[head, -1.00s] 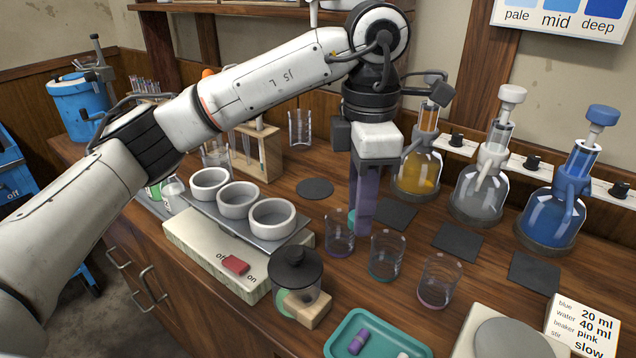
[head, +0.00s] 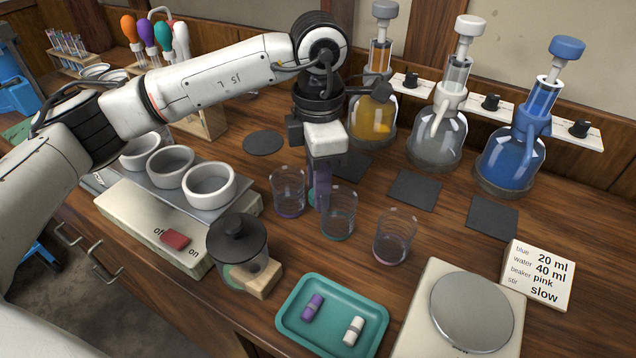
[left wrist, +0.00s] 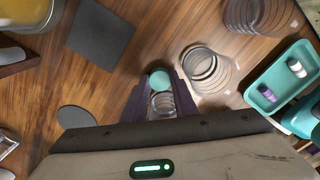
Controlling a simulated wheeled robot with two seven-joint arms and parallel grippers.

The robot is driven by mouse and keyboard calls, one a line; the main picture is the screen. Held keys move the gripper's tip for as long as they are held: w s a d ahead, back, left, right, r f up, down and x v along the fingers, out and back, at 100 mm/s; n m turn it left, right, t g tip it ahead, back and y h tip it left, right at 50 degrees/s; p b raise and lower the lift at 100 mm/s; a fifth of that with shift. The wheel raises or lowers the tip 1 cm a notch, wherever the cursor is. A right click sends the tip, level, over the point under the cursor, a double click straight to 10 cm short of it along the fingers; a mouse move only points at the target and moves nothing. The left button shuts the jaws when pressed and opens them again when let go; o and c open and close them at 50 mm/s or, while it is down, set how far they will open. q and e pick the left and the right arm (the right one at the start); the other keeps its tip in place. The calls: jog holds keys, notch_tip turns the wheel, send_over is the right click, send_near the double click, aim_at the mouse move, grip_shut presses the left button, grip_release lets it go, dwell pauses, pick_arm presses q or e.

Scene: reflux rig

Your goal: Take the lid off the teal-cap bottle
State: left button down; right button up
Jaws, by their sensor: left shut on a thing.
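My left gripper (head: 321,207) points down behind the left and middle beakers, its purple fingers close together. In the left wrist view the gripper (left wrist: 163,86) has the round teal cap (left wrist: 160,80) between its fingertips, and it is shut on it. In the head view only a bit of teal (head: 312,194) shows beside the fingers. The bottle's body is mostly hidden, so I cannot tell whether the cap still sits on it. My right gripper is not in view.
Clear beakers stand close by: left (head: 288,193), middle (head: 339,215) and right (head: 394,238). Dark mats (head: 415,188) and dispenser bottles (head: 437,135) stand behind. A teal tray (head: 333,312), a scale (head: 471,312) and a black-lidded jar (head: 238,245) are in front.

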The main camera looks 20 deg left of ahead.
pick_arm(q)
jog(key=shift+f, duration=0.1)
jog(key=shift+f, duration=0.15)
jog(key=c, duration=1.7)
grip_release()
notch_tip(320, 180, up, 12)
jog(key=shift+r, duration=0.25)
